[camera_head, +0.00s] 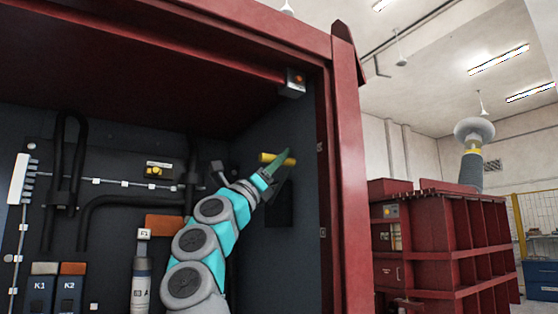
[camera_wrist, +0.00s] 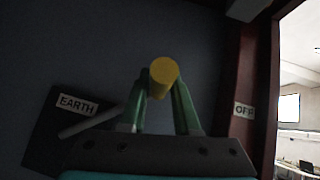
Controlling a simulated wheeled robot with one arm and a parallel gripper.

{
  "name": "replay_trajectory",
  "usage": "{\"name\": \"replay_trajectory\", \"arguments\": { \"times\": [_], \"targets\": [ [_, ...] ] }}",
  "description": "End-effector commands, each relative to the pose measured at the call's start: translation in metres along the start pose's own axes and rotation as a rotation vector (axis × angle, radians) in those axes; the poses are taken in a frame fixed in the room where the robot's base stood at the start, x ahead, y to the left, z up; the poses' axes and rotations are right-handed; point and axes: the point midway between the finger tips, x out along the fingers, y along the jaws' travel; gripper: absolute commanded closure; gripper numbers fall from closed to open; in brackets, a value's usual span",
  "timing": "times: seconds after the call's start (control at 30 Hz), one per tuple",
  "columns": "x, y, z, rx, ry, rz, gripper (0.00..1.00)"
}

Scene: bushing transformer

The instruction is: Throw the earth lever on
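The earth lever has a yellow cylindrical handle (camera_head: 267,157), near the right inner wall of the red cabinet. In the wrist view the round end of the yellow handle (camera_wrist: 163,72) faces me, between my green fingers. A grey rod (camera_wrist: 85,124) runs from the dark plate beside the EARTH label (camera_wrist: 77,104) toward my fingers. My gripper (camera_wrist: 162,92) has one finger on each side of the handle and appears closed on it. In the head view my gripper (camera_head: 279,162) crosses the handle. The fingertips' contact is partly hidden behind the handle end.
An OFF label (camera_wrist: 243,109) is on the red frame at the right. The red cabinet post (camera_head: 348,180) stands right of my arm. Black cables (camera_head: 130,200) and a grey fuse (camera_head: 141,280) are on the left. A red transformer (camera_head: 440,240) stands outside.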

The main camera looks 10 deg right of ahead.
Motion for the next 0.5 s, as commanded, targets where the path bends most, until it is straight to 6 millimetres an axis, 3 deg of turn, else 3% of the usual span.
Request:
{"name": "replay_trajectory", "arguments": {
  "times": [0.03, 0.23, 0.5],
  "targets": [
    [-0.0001, 0.0002, 0.0, 0.0, 0.0, 0.0, 0.77],
    [0.0, 0.0002, 0.0001, 0.0, 0.0, 0.0, 0.99],
    [0.0, 0.0002, 0.0001, 0.0, 0.0, 0.0, 1.0]
  ]
}}
